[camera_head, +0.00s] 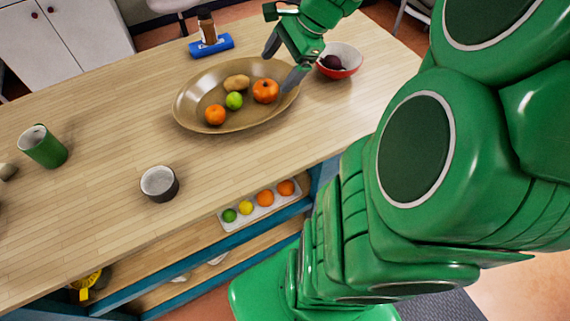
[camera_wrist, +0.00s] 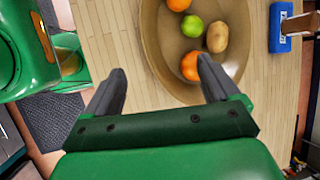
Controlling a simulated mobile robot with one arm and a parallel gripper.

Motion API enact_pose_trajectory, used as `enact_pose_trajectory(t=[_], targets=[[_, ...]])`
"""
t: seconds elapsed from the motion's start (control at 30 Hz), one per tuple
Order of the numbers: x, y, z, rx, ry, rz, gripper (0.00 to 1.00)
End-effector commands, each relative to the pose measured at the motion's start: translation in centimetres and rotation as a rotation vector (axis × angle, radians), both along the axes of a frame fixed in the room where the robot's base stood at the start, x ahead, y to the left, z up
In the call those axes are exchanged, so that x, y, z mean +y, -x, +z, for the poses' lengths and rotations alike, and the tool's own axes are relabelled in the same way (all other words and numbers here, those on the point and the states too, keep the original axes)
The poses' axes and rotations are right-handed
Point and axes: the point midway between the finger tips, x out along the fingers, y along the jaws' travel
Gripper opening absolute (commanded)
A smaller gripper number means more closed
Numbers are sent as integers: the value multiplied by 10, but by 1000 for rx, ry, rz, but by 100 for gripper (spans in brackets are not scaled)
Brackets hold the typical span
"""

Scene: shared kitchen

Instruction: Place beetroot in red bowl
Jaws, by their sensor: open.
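The dark purple beetroot (camera_head: 332,62) lies inside the red bowl (camera_head: 349,72), which has a pale inside and stands at the right of the counter. My gripper (camera_head: 283,64) is open and empty, to the left of the bowl and above the right rim of the brown oval dish (camera_head: 190,112). In the wrist view my gripper's fingers (camera_wrist: 161,66) are spread apart with nothing between them. The bowl and beetroot do not show in the wrist view.
The dish holds a potato (camera_head: 237,82), a lime (camera_head: 234,100) and orange fruits (camera_head: 265,91). A fruit tray (camera_head: 262,212) sits on the shelf below.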

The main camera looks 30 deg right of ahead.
Motion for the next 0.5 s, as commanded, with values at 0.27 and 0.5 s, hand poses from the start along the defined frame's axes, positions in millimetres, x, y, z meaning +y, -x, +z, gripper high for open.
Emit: enact_pose_trajectory(t=[0.27,0.5], targets=[[83,71,-3,-16,189,558,89],[116,141,-8,-20,319,1015,89]])
